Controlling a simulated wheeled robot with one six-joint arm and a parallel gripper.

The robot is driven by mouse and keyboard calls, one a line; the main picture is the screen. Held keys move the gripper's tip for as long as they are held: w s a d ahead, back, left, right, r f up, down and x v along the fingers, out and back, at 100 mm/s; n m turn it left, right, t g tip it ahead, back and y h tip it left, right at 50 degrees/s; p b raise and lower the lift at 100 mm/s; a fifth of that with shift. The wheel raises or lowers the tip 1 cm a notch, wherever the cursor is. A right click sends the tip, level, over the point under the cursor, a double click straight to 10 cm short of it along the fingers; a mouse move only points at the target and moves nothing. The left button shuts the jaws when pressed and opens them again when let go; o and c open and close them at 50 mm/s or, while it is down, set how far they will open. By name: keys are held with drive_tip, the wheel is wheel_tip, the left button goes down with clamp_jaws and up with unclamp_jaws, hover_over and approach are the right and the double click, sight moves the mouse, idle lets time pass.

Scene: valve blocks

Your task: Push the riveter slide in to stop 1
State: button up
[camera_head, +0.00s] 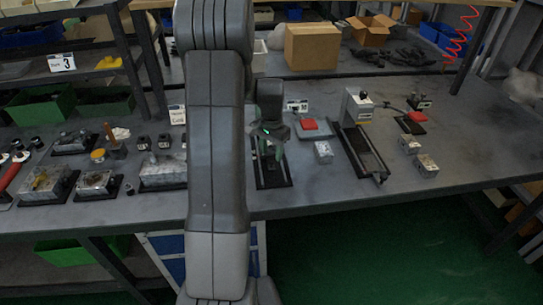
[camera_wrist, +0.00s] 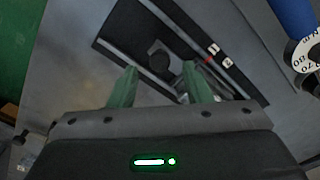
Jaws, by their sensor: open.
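The riveter slide appears to be the black base with rails (camera_head: 272,180) on the bench under my gripper; the arm and gripper partly cover it. In the wrist view the black base (camera_wrist: 118,48) runs diagonally, with light metal rails and small red-and-white stop labels (camera_wrist: 213,49). A dark rounded part (camera_wrist: 160,60) sits between the rails, just beyond the fingertips. My gripper (camera_head: 271,150) points down over this base, its green fingers apart and empty. In the wrist view my gripper (camera_wrist: 159,82) shows a clear gap between the fingers. I cannot tell whether a finger touches the slide.
A second black rail fixture (camera_head: 368,153) with a grey block stands to the right. Valve blocks (camera_head: 163,171) lie left. A blue tool with a scale (camera_wrist: 305,50) shows at the wrist view's right edge.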

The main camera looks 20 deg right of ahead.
wheel_tip(320, 180, up, 11)
idle(0.3)
wheel_tip(320, 180, down, 14)
drive_tip(key=shift+s+r, duration=0.1)
idle(0.6)
drive_tip(key=shift+s, duration=0.15)
drive_tip(key=shift+r, duration=0.1)
